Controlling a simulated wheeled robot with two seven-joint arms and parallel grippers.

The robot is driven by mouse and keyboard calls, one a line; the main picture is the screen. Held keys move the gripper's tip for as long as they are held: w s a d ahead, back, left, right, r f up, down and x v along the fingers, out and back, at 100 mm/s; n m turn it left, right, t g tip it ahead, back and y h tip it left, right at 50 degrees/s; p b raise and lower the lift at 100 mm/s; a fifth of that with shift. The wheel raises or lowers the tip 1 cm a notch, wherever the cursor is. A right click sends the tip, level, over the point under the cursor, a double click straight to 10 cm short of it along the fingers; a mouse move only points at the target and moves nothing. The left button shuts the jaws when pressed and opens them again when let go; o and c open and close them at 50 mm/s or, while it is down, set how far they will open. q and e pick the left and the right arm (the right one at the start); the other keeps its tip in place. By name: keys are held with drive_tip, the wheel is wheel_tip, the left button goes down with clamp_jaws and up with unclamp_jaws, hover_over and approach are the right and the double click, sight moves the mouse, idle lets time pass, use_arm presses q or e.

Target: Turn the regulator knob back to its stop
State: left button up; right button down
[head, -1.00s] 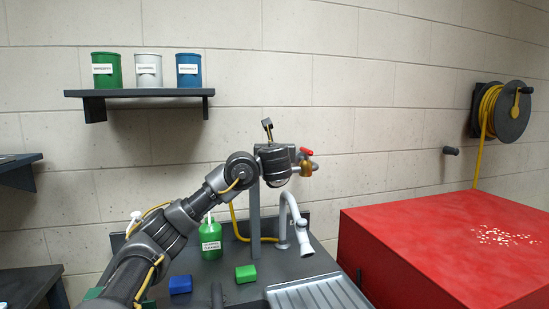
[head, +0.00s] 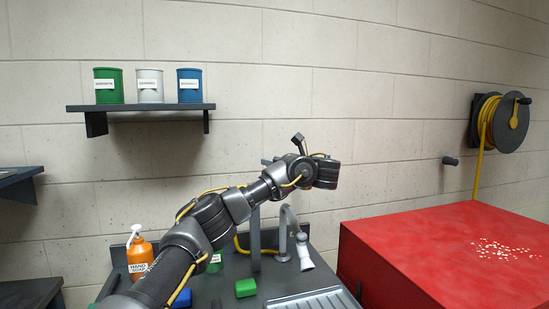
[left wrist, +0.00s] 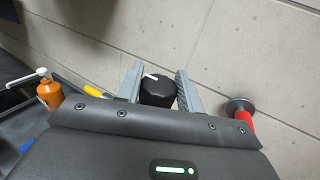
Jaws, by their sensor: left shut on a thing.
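The regulator knob (left wrist: 157,94) shows in the left wrist view as a black round knob with a white mark on its top. My left gripper (left wrist: 158,83) has one grey finger on each side of it and is shut on it. In the head view my left gripper (head: 326,172) is in front of the wall, above the faucet, and its body hides the knob and the fingertips. My right gripper is in neither view.
Below the arm are a curved grey faucet (head: 284,232), a green block (head: 245,288) and an orange soap bottle (head: 140,257). A red box (head: 440,255) stands at right, below a hose reel (head: 505,122). A shelf (head: 150,107) with three cans hangs at upper left.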

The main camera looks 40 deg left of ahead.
use_arm(q)
drive_tip(key=shift+g, duration=0.3)
drive_tip(key=o, duration=1)
drive_tip(key=shift+c, duration=0.2)
drive_tip(key=shift+d, duration=0.1)
